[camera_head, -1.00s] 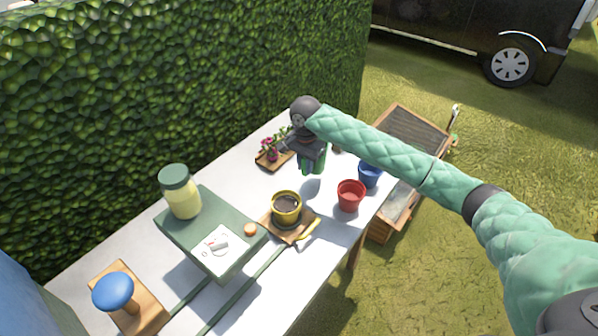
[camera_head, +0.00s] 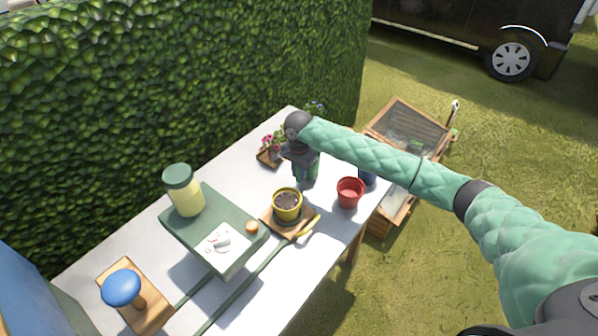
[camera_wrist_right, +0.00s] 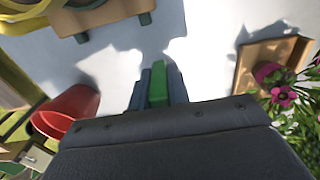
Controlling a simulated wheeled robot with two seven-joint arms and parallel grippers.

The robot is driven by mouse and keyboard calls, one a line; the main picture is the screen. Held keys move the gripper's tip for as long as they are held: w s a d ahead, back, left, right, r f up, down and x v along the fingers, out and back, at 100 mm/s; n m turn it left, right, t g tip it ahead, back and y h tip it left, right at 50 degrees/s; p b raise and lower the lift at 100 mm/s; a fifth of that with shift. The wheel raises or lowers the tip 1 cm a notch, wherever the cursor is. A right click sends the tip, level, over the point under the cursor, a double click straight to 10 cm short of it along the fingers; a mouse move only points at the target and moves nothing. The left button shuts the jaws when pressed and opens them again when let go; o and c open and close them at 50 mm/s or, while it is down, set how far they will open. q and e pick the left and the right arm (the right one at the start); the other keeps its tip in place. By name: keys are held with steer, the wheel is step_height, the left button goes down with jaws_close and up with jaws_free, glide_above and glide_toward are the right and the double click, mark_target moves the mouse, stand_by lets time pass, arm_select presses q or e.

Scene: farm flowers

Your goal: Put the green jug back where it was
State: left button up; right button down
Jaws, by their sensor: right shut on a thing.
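My right gripper (camera_head: 304,178) points down over the table's far half and is shut on the green jug (camera_head: 314,170). Only a part of the jug shows, beside and behind the dark gripper. In the right wrist view a green strip of the jug (camera_wrist_right: 158,84) shows between the fingers of the right gripper (camera_wrist_right: 158,90); the rest is hidden. I cannot tell whether the jug touches the table. My left gripper is not in view.
A yellow pot (camera_head: 287,212) on a wooden board and a red pot (camera_head: 349,195) stand nearby. A blue pot (camera_head: 367,178) is partly hidden by my arm. Pink flowers (camera_head: 270,146) stand left of the gripper. A green box (camera_head: 190,240) carries a jar (camera_head: 184,200).

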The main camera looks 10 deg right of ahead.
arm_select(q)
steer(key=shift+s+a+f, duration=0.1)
arm_select(e)
steer(key=c, duration=1.3)
jaws_free()
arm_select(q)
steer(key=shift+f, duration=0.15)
arm_select(e)
steer(key=shift+r+b, duration=0.3)
steer(key=shift+r, duration=0.05)
step_height(320, 180, up, 10)
steer(key=b, duration=0.3)
steer(key=shift+f, duration=0.15)
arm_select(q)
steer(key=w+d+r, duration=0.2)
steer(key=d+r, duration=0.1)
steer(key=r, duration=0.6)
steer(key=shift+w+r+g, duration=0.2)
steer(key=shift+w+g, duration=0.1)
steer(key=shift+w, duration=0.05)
arm_select(e)
steer(key=shift+r, duration=0.85)
